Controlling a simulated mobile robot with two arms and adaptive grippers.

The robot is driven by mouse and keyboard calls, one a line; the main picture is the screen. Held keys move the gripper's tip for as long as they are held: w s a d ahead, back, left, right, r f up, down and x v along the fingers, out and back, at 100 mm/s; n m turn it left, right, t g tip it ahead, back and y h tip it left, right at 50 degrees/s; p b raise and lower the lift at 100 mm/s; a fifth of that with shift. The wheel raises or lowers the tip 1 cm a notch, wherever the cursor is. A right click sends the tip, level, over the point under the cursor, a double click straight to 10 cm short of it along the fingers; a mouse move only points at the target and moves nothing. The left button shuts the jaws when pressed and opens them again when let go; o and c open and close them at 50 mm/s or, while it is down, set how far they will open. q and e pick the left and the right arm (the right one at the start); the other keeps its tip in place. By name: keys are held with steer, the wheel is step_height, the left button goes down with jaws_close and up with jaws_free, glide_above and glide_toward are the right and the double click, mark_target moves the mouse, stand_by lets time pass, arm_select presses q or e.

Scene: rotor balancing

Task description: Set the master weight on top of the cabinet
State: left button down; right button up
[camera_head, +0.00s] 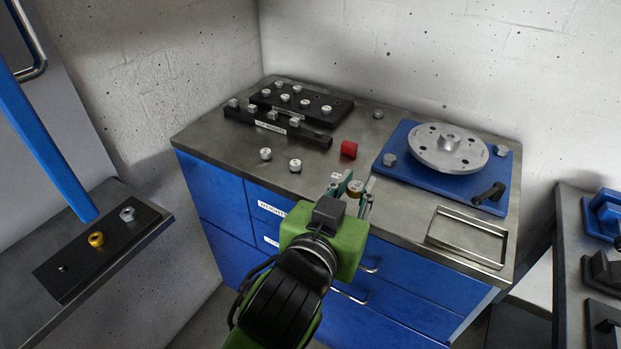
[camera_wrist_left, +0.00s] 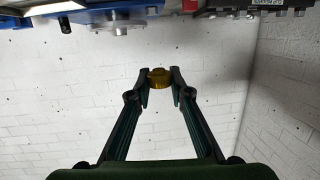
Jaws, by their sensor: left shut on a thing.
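My left gripper (camera_head: 350,196) is shut on a small brass weight (camera_head: 355,187), which appears to be the master weight. It also shows between the fingertips (camera_wrist_left: 160,78) in the left wrist view, where the weight (camera_wrist_left: 160,77) looks clear of any surface. In the head view the weight overlaps the front part of the grey top of the blue cabinet (camera_head: 220,150). I cannot tell its exact height over that top. A similar brass piece (camera_head: 96,239) sits in a dark plate on the left bench. My right gripper is not in view.
On the cabinet top are a blue balancing base (camera_head: 400,165) with a round rotor disc (camera_head: 425,150), a red block (camera_head: 348,149), black weight racks (camera_head: 320,108), loose silver weights (camera_head: 295,165) and an empty metal tray (camera_head: 440,237). Some bare top lies between the silver weights and the blue base.

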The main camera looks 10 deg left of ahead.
arm_select(q)
steer(key=w+f, duration=0.2)
steer(key=w, duration=0.2)
steer(key=w+d+f, duration=0.1)
steer(key=w+f, duration=0.2)
steer(key=w, duration=0.1)
steer(key=w+f, duration=0.3)
steer(key=w, duration=0.1)
steer(key=shift+w+d+f, duration=0.2)
steer(key=shift+d+f, duration=0.05)
steer(key=shift+d, duration=0.05)
steer(key=shift+w+f, duration=0.45)
steer(key=shift+f, duration=0.1)
step_height(320, 180, down, 3)
steer(key=shift+w+d+f, duration=0.1)
steer(key=shift+w, duration=0.05)
steer(key=shift+f, duration=0.1)
steer(key=c, duration=1.8)
jaws_free()
steer(key=shift+c, duration=0.2)
